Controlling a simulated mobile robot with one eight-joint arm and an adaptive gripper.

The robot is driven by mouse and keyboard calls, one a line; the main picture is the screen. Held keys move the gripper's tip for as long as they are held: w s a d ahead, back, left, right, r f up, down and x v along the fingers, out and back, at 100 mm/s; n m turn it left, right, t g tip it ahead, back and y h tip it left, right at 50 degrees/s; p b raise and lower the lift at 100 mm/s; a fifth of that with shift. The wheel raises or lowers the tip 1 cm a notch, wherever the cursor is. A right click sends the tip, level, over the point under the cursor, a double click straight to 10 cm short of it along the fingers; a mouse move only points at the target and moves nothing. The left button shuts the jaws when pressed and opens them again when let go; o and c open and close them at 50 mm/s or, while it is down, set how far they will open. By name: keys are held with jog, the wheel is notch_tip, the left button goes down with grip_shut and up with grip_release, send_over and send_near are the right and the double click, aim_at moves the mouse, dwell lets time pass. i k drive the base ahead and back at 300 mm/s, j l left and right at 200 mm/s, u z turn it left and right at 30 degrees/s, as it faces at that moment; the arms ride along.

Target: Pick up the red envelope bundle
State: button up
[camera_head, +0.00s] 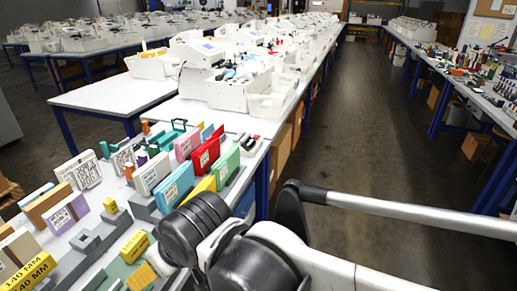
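The red envelope bundle (209,151) stands upright on the near table at the left, with a white label on its front. It stands in a row between a pink bundle (186,143) and a green bundle (227,164). My arm crosses the lower middle of the view, nearer to the camera than the bundles. My gripper's fingers do not show, so its state and distance from the red bundle cannot be seen.
Other bundles and small blocks crowd the near table (235,122), including a purple bundle (68,214) and a yellow "140 MM" block (30,272). White machines (205,50) line the table behind. An open floor aisle (365,130) runs between this table and the right-hand table.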

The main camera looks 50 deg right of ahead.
aim_at(205, 155)
jog(key=z, duration=1.05)
jog(key=i+l+u, duration=0.2)
jog(key=i+l, duration=0.15)
jog(key=i, duration=0.25)
jog(key=i+l+u, duration=0.2)
jog(key=i+l, duration=0.25)
jog(key=i, duration=0.15)
